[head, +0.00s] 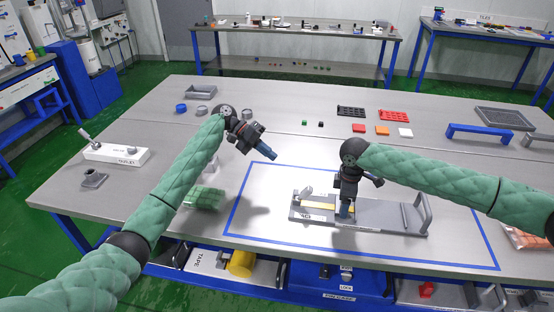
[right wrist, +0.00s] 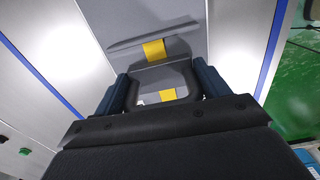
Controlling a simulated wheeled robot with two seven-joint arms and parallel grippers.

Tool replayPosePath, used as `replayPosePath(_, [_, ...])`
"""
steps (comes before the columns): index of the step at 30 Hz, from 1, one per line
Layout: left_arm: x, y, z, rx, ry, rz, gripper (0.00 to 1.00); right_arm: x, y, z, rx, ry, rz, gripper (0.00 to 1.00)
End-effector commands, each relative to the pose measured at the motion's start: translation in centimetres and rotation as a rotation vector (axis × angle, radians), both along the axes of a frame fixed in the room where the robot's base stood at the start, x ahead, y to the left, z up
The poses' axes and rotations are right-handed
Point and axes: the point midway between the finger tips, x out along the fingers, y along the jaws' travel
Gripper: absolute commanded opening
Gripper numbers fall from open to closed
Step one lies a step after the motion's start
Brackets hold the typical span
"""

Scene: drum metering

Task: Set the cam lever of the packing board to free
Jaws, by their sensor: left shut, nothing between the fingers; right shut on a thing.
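A grey board (head: 385,221) with a yellow strip (head: 318,206) and an upright end handle lies inside the blue outline; I take it for the packing board. A small light grey raised part (head: 306,191) stands at its left end. My right gripper (head: 345,211) points down at the board's middle, shut on a part that its fingers mostly hide in the head view. In the right wrist view, a dark arched piece (right wrist: 163,75) shows between the fingers; I cannot tell whether it is the cam lever. My left gripper (head: 269,155) is shut and empty above the table.
A white box (head: 116,154) with a lever stands at the left. A green packet (head: 206,198) lies left of the outline. Black (head: 351,111) and red (head: 395,115) trays, coloured blocks and a blue bracket (head: 480,133) are farther back. The table's middle is largely clear.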

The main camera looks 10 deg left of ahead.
Motion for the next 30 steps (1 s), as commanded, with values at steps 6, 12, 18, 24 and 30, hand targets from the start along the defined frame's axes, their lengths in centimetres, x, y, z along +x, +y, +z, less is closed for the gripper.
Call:
replayPosePath(6, [0.1, 0.3, 0.2, 0.000, 0.000, 0.000, 0.00, 0.0, 0.0, 0.0, 0.000, 0.000, -0.001, 0.23])
replayPosePath(12, [0.1, 0.3, 0.2, 0.000, 0.000, 0.000, 0.00, 0.0, 0.0, 0.0, 0.000, 0.000, -0.001, 0.88])
replayPosePath(18, [0.1, 0.3, 0.2, 0.000, 0.000, 0.000, 0.00, 0.0, 0.0, 0.0, 0.000, 0.000, -0.001, 1.00])
replayPosePath(24, [0.1, 0.3, 0.2, 0.000, 0.000, 0.000, 0.00, 0.0, 0.0, 0.3, 0.000, 0.000, -0.001, 1.00])
replayPosePath(30, [0.1, 0.3, 0.2, 0.000, 0.000, 0.000, 0.00, 0.1, 0.0, 2.8, 0.002, -0.001, 0.000, 1.00])
